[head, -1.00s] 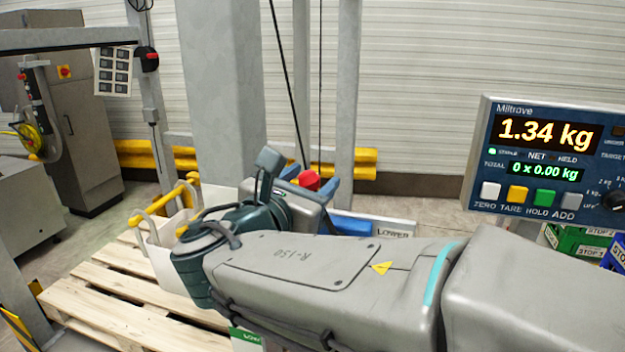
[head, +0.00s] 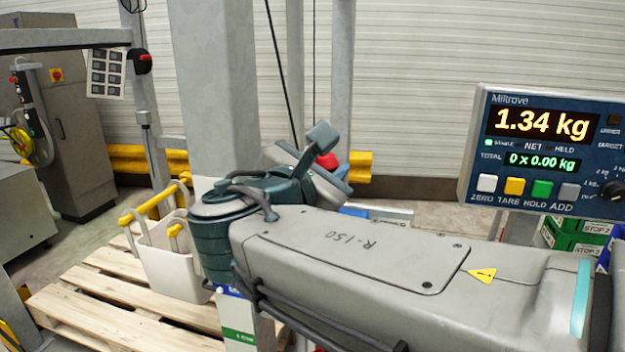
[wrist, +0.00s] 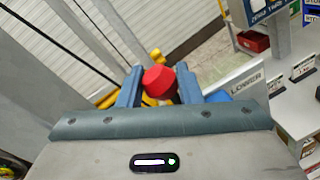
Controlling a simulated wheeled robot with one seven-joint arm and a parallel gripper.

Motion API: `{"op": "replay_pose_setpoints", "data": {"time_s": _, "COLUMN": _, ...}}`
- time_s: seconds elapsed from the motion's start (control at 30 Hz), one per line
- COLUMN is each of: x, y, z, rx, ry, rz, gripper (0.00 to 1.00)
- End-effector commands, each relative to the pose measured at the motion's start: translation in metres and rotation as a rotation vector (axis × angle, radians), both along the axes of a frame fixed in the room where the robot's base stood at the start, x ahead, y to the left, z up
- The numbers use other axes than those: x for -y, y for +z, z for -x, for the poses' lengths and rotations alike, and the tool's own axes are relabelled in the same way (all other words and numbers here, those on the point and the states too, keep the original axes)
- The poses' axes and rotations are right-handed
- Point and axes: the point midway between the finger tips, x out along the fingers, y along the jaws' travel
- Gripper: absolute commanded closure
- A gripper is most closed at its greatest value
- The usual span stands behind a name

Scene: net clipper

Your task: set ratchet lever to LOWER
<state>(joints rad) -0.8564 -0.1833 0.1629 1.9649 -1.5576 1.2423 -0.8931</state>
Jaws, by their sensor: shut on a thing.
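The red knob (wrist: 158,82) sits between the two blue fingers of my gripper (wrist: 160,90) in the wrist view, and the fingers are shut on it. I take it to be the knob of the ratchet lever; the rest of the lever is hidden. In the head view the red knob (head: 327,161) shows only in part at my gripper (head: 338,168), beyond my wrist. A pale plate marked LOWER (wrist: 243,83) lies just right of the fingers in the wrist view. In the head view my arm covers most of that plate.
A grey steel column (head: 212,90) stands close behind my wrist. A cream bin (head: 172,262) with yellow handles stands on a wooden pallet (head: 110,325) at left. A scale display (head: 545,150) reading 1.34 kg is at right, with green boxes (head: 575,240) below.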

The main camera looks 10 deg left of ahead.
Motion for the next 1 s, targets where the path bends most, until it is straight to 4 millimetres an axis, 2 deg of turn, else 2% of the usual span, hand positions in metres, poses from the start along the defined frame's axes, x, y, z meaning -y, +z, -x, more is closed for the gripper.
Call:
{"op": "replay_pose_setpoints", "data": {"time_s": 0.2, "x": 0.024, "y": -0.004, "z": 0.002, "rx": 0.021, "ry": -0.003, "rz": -0.199, "gripper": 1.0}}
{"op": "replay_pose_setpoints", "data": {"time_s": 0.5, "x": 0.048, "y": -0.008, "z": 0.004, "rx": 0.038, "ry": -0.001, "rz": -0.418, "gripper": 1.0}}
{"op": "replay_pose_setpoints", "data": {"time_s": 1.0, "x": 0.063, "y": -0.011, "z": 0.005, "rx": 0.045, "ry": 0.001, "rz": -0.563, "gripper": 1.0}}
